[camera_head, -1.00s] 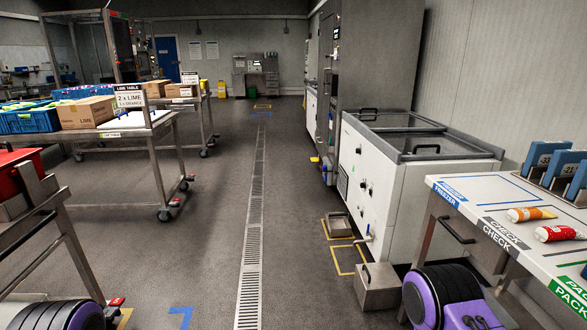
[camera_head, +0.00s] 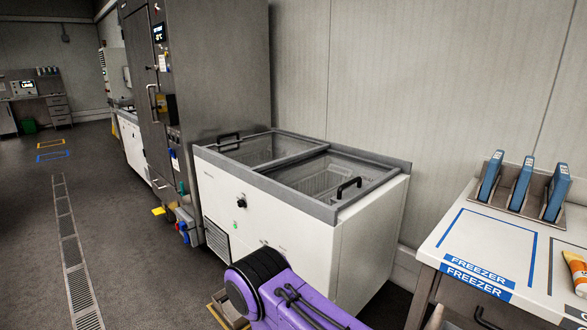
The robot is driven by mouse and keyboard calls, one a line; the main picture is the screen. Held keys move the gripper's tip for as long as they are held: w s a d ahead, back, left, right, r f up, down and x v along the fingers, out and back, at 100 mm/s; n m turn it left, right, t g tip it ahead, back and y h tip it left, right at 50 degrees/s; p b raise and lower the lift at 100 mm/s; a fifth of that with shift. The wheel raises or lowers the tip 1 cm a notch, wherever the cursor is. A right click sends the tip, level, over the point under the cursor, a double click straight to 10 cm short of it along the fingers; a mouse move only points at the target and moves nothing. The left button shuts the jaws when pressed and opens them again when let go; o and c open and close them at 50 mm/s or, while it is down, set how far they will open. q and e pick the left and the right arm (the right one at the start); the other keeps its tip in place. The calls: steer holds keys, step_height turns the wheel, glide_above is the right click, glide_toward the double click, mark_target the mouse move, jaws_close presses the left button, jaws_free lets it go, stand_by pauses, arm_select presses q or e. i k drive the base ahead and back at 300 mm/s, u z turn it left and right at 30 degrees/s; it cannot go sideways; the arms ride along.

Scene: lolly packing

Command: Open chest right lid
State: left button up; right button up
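The white chest freezer (camera_head: 272,226) stands against the wall in the middle of the view, with a grey rim and two glass lids on top. The right lid (camera_head: 310,180) is the nearer glass panel, with a black handle (camera_head: 349,187) near its right end. The left lid (camera_head: 262,150) lies beyond it, with its own black handle (camera_head: 228,142). Both lids look closed. Wire baskets show dimly through the right glass. A purple arm link of mine covers the freezer's lower front. Neither gripper shows.
A tall grey steel cabinet (camera_head: 225,75) stands just left of the freezer. A white table (camera_head: 490,245) marked FREEZER is at the right, with blue upright holders (camera_head: 522,185) and an orange tube (camera_head: 576,270). Floor at left is clear around a drain grate (camera_head: 75,255).

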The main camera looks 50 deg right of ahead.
mark_target(328, 160)
steer(key=i, duration=2.2)
steer(key=z, duration=3.75)
